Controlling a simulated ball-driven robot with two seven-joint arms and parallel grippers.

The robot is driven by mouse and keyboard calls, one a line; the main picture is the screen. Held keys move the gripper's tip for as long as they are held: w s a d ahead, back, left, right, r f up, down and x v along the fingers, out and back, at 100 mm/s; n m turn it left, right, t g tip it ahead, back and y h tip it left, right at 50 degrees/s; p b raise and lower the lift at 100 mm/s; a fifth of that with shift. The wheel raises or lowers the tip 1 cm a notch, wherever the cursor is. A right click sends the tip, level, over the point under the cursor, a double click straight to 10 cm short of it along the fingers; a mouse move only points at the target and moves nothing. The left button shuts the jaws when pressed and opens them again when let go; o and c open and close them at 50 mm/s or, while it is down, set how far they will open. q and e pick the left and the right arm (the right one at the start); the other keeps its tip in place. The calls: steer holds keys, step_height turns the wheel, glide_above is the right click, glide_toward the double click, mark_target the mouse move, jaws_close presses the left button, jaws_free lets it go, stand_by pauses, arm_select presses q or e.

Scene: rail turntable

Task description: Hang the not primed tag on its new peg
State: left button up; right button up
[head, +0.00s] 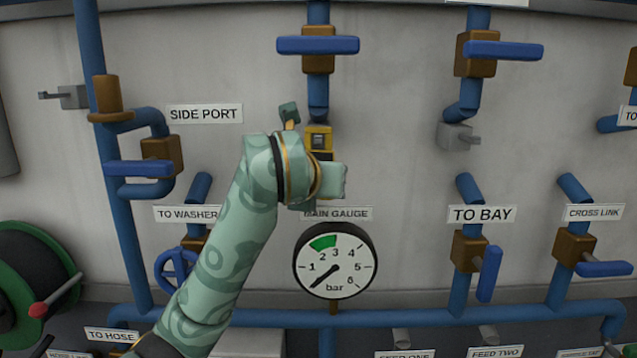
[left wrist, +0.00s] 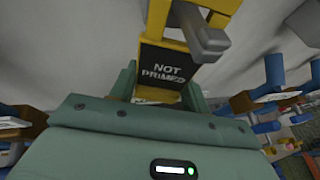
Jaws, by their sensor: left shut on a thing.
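The not primed tag has a black plate with white lettering (left wrist: 168,72) and a yellow frame above it. In the head view the tag's yellow frame (head: 319,131) shows just below the middle pipe, partly covered by my gripper. My left gripper (left wrist: 160,92) is shut on the lower part of the tag, holding it upright close to the wall. A grey peg (left wrist: 205,40) overlaps the opening of the yellow frame in the left wrist view; I cannot tell whether the frame's bar rests on it. My right gripper is not in view.
Grey pegs also stand at the left (head: 73,97) and at the right (head: 458,137). Blue pipes with levers surround the spot. The main gauge (head: 335,261) is below my gripper. Bare wall (head: 397,130) lies to its right.

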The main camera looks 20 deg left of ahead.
arm_select(q)
steer(key=o, duration=1)
